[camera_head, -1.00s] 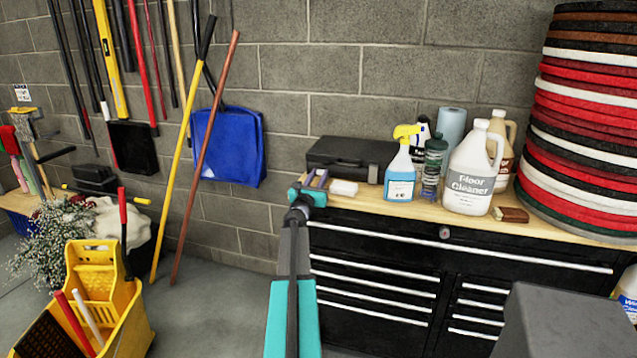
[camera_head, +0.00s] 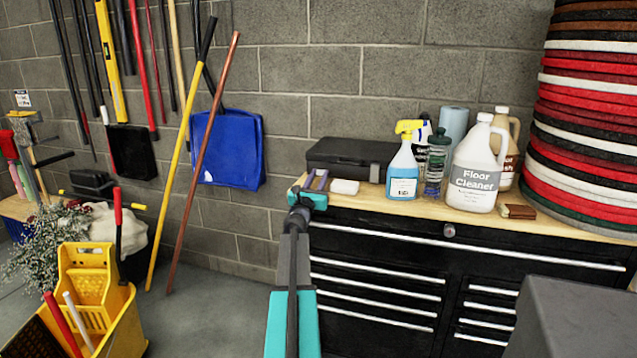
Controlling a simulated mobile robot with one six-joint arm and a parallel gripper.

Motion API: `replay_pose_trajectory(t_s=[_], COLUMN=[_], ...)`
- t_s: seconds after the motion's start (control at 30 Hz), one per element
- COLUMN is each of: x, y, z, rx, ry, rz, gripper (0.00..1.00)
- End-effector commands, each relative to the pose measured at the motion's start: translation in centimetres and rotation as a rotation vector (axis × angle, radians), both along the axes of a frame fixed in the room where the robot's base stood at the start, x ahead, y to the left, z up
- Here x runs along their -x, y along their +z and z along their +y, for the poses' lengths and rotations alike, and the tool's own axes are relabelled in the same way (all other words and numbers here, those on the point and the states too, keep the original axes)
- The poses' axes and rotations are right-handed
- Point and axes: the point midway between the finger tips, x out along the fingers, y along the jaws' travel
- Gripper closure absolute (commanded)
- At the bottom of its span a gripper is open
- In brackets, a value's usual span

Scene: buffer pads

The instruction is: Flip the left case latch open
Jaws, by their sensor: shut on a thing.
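The black case (camera_head: 352,152) lies on the wooden top of the tool cabinet, against the block wall. Its lid looks closed.
A white block (camera_head: 345,187) lies just right of my gripper. A spray bottle (camera_head: 403,172), a dark bottle (camera_head: 436,165) and a floor cleaner jug (camera_head: 474,172) stand further right. A tall stack of pads (camera_head: 585,120) fills the right end. A yellow mop bucket (camera_head: 105,310) stands on the floor at left.

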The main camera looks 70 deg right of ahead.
Motion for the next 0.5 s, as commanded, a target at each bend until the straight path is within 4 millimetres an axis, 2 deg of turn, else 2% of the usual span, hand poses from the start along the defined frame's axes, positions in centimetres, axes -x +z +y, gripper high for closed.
replay_pose_trajectory(t_s=[0.3,0.33,0.43,0.5], x=[0.1,0.1,0.09,0.08], y=[-0.26,-0.26,-0.23,-0.19], z=[0.09,0.1,0.1,0.09], rx=[-0.002,-0.002,-0.002,-0.001], ry=[0.0,0.0,0.0,0.0], rz=[-0.001,-0.001,-0.001,-0.001], gripper=[0.96,0.72,0.55,0.55])
